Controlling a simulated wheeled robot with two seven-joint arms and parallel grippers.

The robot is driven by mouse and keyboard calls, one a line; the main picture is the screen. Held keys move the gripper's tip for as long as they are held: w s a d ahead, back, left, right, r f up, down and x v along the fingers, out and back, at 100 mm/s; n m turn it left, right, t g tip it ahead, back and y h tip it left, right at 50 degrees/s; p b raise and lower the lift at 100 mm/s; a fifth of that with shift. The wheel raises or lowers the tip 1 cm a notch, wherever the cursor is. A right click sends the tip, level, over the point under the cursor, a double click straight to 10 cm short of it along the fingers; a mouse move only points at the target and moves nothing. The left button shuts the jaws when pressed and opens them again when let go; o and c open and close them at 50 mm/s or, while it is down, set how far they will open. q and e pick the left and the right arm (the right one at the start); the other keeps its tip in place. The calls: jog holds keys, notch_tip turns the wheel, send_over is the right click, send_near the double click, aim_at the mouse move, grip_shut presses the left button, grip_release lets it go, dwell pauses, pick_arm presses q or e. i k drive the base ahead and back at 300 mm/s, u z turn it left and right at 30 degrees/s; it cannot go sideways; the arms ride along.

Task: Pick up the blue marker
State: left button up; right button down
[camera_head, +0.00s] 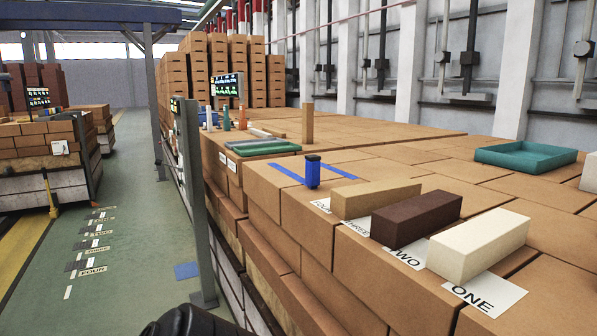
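A small upright blue block with a darker top, which fits the blue marker (312,172), stands on the brick surface near the middle of the view. It stands beside blue tape strips (336,171) laid on the bricks. Neither my left nor my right gripper can be made out in the view. Only a dark rounded part, likely mine, shows at the bottom edge, away from the marker.
A tan brick (375,199), a dark brown brick (416,218) and a cream brick (478,246) lie on labelled cards right of the marker. A teal tray (526,157) sits farther right. A grey post (193,200) stands left of the stack.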

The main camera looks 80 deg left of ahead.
aim_at(312, 163)
jog(key=u, duration=2.4)
